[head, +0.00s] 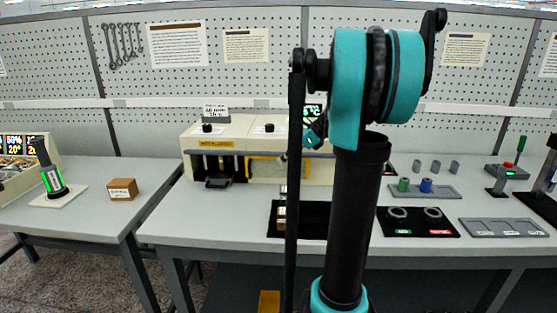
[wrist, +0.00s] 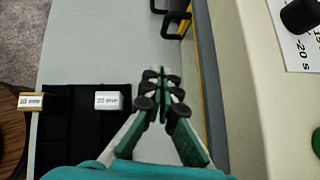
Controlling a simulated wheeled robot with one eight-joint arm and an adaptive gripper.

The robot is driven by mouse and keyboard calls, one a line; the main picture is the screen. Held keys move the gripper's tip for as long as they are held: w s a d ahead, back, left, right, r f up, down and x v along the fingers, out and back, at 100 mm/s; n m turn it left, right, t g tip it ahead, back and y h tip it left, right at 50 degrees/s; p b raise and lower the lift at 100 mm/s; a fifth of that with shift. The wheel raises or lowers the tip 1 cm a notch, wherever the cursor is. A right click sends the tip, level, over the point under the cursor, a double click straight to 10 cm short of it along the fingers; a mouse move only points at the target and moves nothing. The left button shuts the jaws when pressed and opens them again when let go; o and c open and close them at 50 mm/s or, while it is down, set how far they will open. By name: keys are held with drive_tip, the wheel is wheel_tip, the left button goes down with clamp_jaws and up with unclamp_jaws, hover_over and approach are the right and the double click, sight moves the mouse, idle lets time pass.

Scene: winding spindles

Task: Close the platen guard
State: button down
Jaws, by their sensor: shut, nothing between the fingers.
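The cream press machine (head: 222,134) stands at the back of the main bench, with a yellow label over dark front openings. A yellow-edged bar (head: 262,157), seemingly part of the platen guard, shows on its front; my arm hides the right part. In the wrist view a yellow-edged panel (wrist: 189,47) runs along the machine's front, with a black handle (wrist: 178,24) near the top. I cannot tell how far the guard is open. My gripper (wrist: 162,76) is shut and empty, in front of the machine and apart from the handle. My arm mostly hides it in the head view.
A black tray (wrist: 72,92) holds a white labelled block (wrist: 108,100) and a gold labelled block (wrist: 31,99). Another black handle (wrist: 158,7) shows at the wrist view's top edge. Rings on a black mat (head: 418,229) and a grey tray (head: 503,228) lie right.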

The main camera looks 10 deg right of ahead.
drive_tip(key=w+a+f, duration=0.4)
drive_tip(key=a+f, duration=0.1)
drive_tip(key=a, duration=0.3)
drive_tip(key=shift+w+a+f, duration=0.25)
drive_tip(key=shift+w+f, duration=0.15)
drive_tip(key=w+a, duration=0.3)
drive_tip(key=a, duration=0.8)
drive_tip(key=w+a, duration=0.4)
drive_tip(key=a, duration=0.8)
drive_tip(key=shift+w, duration=0.25)
drive_tip(key=shift+a+r, duration=0.1)
